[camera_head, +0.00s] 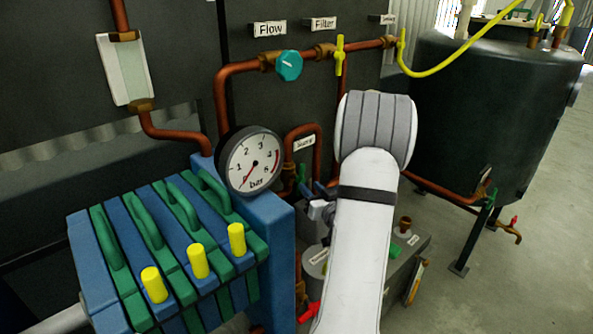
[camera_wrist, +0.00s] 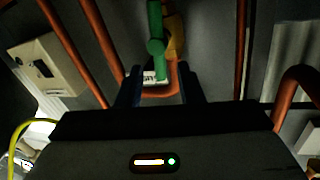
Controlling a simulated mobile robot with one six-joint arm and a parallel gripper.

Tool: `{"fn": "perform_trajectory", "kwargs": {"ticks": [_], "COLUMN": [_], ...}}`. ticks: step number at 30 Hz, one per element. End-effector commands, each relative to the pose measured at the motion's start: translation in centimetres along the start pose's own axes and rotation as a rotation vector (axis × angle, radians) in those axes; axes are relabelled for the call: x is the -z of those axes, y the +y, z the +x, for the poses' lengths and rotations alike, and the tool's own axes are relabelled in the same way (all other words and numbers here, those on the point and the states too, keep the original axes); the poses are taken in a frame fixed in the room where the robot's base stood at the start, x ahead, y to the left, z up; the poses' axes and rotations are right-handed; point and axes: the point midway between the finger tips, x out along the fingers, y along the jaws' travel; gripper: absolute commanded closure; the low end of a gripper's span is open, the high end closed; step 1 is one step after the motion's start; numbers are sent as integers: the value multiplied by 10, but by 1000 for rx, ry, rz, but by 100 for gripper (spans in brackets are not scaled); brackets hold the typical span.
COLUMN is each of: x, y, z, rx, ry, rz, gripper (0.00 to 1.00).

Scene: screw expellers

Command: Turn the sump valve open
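The sump valve has a green handle (camera_wrist: 155,38) beside a brass body (camera_wrist: 175,38), at the top centre of the wrist view. A small white label (camera_wrist: 155,77) lies just below it there. In the head view the label (camera_head: 304,143) hangs by a copper pipe loop, and a green handle (camera_head: 301,172) shows below it, partly hidden. My gripper (camera_wrist: 160,72) is open and empty, with its two dark blue fingers apart. The green handle lies ahead of the gap between the fingertips; I cannot tell the exact distance. In the head view my arm hides much of the gripper (camera_head: 322,192).
A pressure gauge (camera_head: 250,161) and a blue-green plate press (camera_head: 130,240) stand left of my arm. Copper pipes run around the valve. A grey box (camera_head: 413,243) is below, and a dark tank (camera_head: 480,120) is at right. Open floor (camera_head: 535,220) lies at far right.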

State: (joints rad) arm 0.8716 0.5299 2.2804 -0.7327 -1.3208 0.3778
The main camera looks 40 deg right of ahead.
Motion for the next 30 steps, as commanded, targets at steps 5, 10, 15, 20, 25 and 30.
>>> {"fn": "perform_trajectory", "kwargs": {"ticks": [5, 10, 15, 20, 25, 30], "x": [1, 1, 1, 1, 1, 1], "y": [2, 5, 7, 8, 8, 9], "z": [22, 49, 66, 71, 71, 71], "rx": [-3, -9, -13, -15, -16, -16], "ry": [2, 2, 3, 2, 2, 2], "rz": [-1, -1, 0, 1, 0, 0], "gripper": [66, 66, 66, 66, 66, 78]}}
